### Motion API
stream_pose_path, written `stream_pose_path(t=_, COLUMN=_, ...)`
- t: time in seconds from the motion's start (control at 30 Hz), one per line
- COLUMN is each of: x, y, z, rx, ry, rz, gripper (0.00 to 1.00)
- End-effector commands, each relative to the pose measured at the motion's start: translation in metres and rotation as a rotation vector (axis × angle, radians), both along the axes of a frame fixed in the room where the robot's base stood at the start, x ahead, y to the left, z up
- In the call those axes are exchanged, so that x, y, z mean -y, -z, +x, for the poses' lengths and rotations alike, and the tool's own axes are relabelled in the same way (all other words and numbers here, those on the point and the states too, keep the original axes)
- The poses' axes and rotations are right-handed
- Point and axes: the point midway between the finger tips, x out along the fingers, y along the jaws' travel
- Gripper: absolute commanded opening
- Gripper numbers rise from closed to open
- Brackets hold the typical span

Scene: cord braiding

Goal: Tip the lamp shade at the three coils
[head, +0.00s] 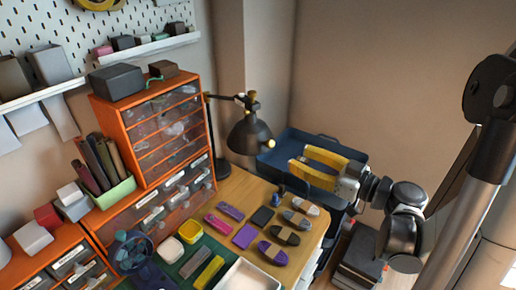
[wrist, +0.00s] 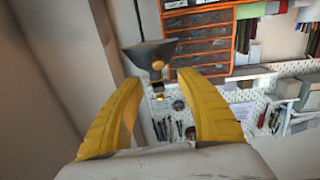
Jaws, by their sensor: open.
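The black desk lamp has a flared shade (head: 249,136) on a jointed arm beside the orange drawer cabinet. Its mouth is tilted down and to the right, with a pale bulb at the rim. My gripper (head: 299,159) is open and empty, its yellow fingers pointing left toward the shade with a gap between. In the wrist view the shade (wrist: 146,54) shows beyond and between the open fingertips (wrist: 158,80). Several banded cord bundles (head: 285,235) lie in rows on the wooden table; I cannot tell which are the three coils.
The orange drawer cabinet (head: 160,125) stands left of the lamp. A dark blue tray (head: 279,155) is behind and below my gripper.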

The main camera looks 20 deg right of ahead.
Motion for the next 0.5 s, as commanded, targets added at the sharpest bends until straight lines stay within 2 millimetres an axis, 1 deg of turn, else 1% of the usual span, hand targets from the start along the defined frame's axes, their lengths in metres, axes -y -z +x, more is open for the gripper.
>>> stream_pose_path(t=0.03, x=0.004, y=0.006, z=-0.001, rx=0.024, ry=0.006, rz=-0.002, gripper=0.44)
stream_pose_path(t=0.1, x=0.005, y=0.005, z=0.000, rx=0.045, ry=0.007, rz=-0.004, gripper=0.44)
stream_pose_path(t=0.23, x=-0.003, y=0.003, z=0.011, rx=0.050, ry=0.004, rz=-0.005, gripper=0.44)
stream_pose_path(t=0.5, x=-0.034, y=0.004, z=0.056, rx=0.048, ry=0.001, rz=-0.004, gripper=0.44)
